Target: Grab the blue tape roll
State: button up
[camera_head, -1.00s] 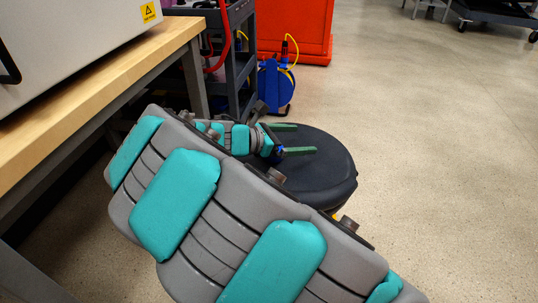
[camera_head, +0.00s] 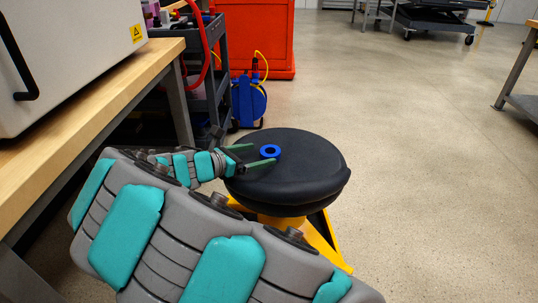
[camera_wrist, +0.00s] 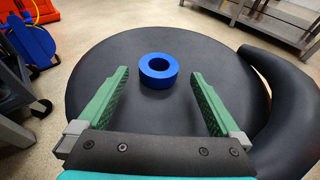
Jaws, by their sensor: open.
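The blue tape roll (camera_head: 270,151) lies flat on the black round seat (camera_head: 318,172) of a stool. In the wrist view the blue tape roll (camera_wrist: 158,70) sits ahead of my gripper, roughly midway between the lines of the fingers and just beyond their tips. My gripper (camera_head: 256,155) is open and empty, with green fingers low over the left part of the seat. In the wrist view my gripper (camera_wrist: 158,80) has its two green fingers spread wider than the roll.
A wooden workbench (camera_head: 105,90) with a white machine (camera_head: 75,50) stands at the left. A dark cart (camera_head: 207,85), a blue cable reel (camera_head: 248,102) and a red cabinet (camera_head: 262,35) are behind. The stool's curved black backrest (camera_wrist: 275,90) is at the right.

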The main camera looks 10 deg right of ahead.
aim_at(276, 150)
jog(key=shift+x, duration=1.95)
jog(key=shift+c, duration=0.4)
jog(key=c, duration=1.2)
jog(key=shift+r, duration=0.1)
jog(key=shift+c, duration=0.2)
